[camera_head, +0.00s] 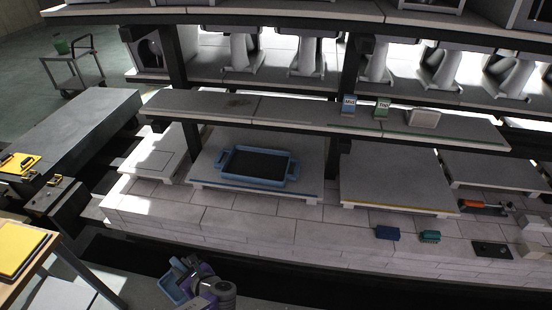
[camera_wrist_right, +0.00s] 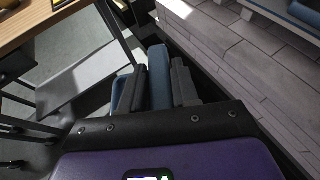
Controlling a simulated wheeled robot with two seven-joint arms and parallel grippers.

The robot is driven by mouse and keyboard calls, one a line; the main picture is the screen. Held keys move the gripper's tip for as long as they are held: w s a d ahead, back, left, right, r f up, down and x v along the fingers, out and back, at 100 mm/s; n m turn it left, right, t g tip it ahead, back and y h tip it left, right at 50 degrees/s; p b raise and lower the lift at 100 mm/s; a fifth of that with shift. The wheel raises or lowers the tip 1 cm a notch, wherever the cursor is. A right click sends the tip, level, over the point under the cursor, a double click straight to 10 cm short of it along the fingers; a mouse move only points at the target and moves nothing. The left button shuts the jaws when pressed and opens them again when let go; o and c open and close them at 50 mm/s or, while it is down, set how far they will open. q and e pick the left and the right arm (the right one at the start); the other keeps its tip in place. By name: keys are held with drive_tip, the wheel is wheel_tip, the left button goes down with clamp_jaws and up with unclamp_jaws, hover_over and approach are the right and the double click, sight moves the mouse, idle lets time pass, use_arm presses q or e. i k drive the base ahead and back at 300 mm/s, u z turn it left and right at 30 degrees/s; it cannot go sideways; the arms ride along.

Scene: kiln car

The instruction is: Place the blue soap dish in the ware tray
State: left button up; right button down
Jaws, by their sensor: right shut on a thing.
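The ware tray (camera_head: 250,182) is blue with end handles and a dark inside. It sits on a pale slab on the lower deck of the kiln car, left of centre, and looks empty. My right gripper (camera_head: 186,270) is low at the bottom of the head view, in front of the deck and well below the tray. It is shut on the light blue soap dish (camera_head: 169,288). In the right wrist view the dish (camera_wrist_right: 159,78) stands between the dark fingers, tilted, with part of it hidden behind them. My left gripper is not in view.
A dark blue block (camera_head: 387,233) and a green block (camera_head: 430,237) lie on the deck's front ledge. A shelf (camera_head: 290,108) with small cards (camera_head: 349,105) overhangs behind the tray. A wooden table (camera_head: 22,262) stands at lower left. The ledge before the tray is clear.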

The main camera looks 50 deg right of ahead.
sight(270, 167)
drive_tip(key=z, duration=0.8)
drive_tip(key=i, duration=0.7)
drive_tip(key=z, duration=0.75)
drive_tip(key=i, duration=0.5)
